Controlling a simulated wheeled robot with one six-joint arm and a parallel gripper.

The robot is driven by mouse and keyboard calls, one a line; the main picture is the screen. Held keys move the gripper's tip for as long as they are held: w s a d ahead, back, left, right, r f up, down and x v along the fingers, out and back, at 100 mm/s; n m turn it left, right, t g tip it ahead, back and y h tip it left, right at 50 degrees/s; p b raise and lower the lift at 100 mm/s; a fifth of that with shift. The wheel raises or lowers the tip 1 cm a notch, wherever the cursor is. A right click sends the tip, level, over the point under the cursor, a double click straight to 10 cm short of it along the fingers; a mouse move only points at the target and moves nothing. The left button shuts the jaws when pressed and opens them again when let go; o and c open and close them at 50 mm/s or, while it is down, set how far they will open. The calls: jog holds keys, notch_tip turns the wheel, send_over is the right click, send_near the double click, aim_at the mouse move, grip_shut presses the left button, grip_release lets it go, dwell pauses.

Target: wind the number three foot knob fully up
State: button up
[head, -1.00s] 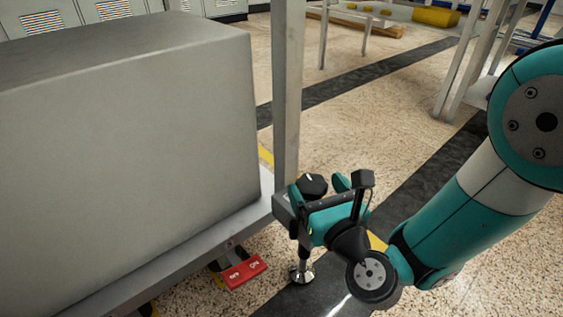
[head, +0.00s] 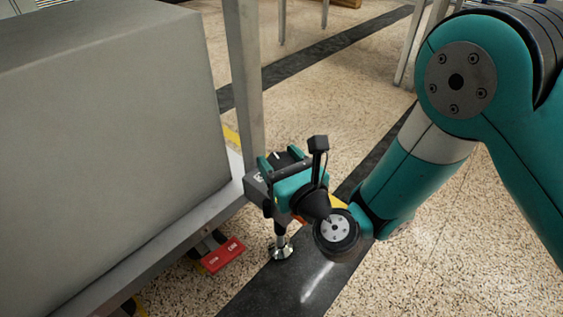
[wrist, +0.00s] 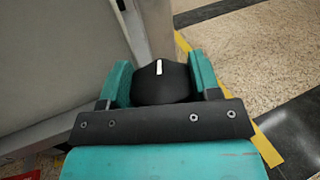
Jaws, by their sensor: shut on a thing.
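The foot knob (wrist: 160,84) is black with a white line on its top. In the wrist view it sits between the two teal fingers of my gripper (wrist: 160,80), which is shut on it. The white line points nearly straight away from my wrist. In the head view my gripper (head: 285,162) is at the corner of the grey frame, and the knob is mostly hidden by it. Below, a metal foot (head: 281,250) on a stem stands on the dark floor strip. I cannot see a number on the knob.
A large grey block (head: 110,140) rests on the frame, left of my gripper. A grey upright post (head: 245,85) rises just behind my gripper. A red pedal (head: 222,256) sticks out low by a caster. Open speckled floor (head: 430,250) lies to the right.

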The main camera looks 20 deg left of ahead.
jog(key=f+g+b, duration=0.1)
jog(key=b, duration=0.2)
jog(key=shift+n+y, duration=0.4)
jog(key=shift+o, duration=0.2)
jog(key=shift+s+n+g+b, duration=0.15)
jog(key=shift+n+g+b, duration=0.2)
jog(key=shift+b, duration=0.35)
jog(key=shift+r+g+y+p, duration=0.25)
jog(key=shift+g+y+p, duration=0.15)
jog(key=shift+g, duration=0.05)
jog(key=shift+c, duration=0.2)
jog(key=shift+r+n+g+y, duration=0.2)
jog(key=shift+n+g+y, duration=0.15)
jog(key=shift+n, duration=0.2)
jog(key=o, duration=0.9)
jog(key=shift+r, duration=0.1)
jog(key=shift+o, duration=0.2)
